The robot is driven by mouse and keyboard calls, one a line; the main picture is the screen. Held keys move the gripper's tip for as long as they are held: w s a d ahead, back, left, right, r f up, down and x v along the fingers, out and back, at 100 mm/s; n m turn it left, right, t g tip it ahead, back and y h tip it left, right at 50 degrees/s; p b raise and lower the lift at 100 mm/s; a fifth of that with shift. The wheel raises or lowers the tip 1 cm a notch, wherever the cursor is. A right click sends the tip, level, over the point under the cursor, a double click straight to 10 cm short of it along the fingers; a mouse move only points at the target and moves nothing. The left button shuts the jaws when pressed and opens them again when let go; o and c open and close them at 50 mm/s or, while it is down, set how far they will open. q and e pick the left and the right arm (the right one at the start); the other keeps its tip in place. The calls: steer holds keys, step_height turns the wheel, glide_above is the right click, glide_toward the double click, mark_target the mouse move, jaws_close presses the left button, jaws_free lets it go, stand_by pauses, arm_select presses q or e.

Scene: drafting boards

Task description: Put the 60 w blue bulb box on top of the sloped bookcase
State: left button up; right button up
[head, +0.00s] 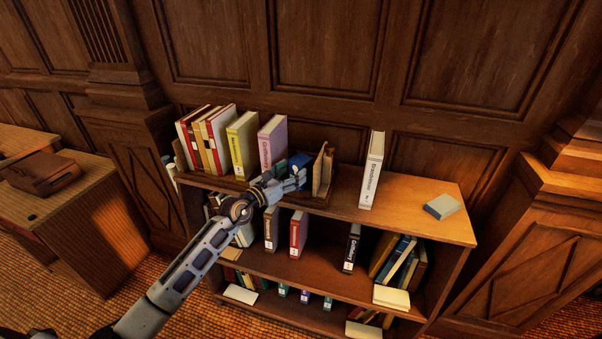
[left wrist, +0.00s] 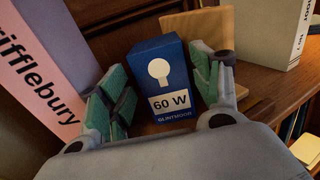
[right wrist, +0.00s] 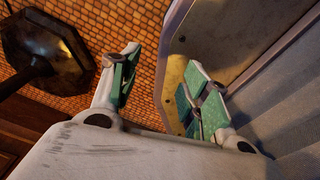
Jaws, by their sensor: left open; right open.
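The blue 60 W bulb box (left wrist: 158,72) stands upright on the bookcase top in the left wrist view, with a white bulb picture on its front. In the head view the box (head: 301,160) is partly hidden by my left gripper (head: 296,182). My left gripper (left wrist: 162,82) is open, with one green-padded finger at each side of the box. I cannot tell whether they touch it. The wooden bookcase (head: 420,208) fills the middle of the head view; I cannot tell whether it is the sloped one. My right gripper (right wrist: 162,72) is open and empty.
A pink Rifflebury book (head: 272,143) stands left of the box, and a wooden bookend (head: 322,170) to its right. Further right are a white upright book (head: 371,170) and a small grey block (head: 441,206). The top is bare between them. A desk (head: 60,200) is at left.

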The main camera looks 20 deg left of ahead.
mark_target(295, 168)
arm_select(q)
steer(key=shift+w, duration=0.1)
steer(key=shift+w+d+r+p, duration=0.15)
steer(key=shift+w+d+r, duration=0.15)
steer(key=shift+w, duration=0.35)
steer(key=shift+w+d+r+p, duration=0.15)
steer(key=shift+w+d, duration=0.25)
steer(key=shift+w, duration=0.2)
steer(key=shift+x, duration=1.1)
steer(key=shift+f, duration=0.1)
arm_select(e)
steer(key=shift+a+r, duration=0.3)
steer(key=shift+a, duration=0.4)
steer(key=shift+d, duration=0.15)
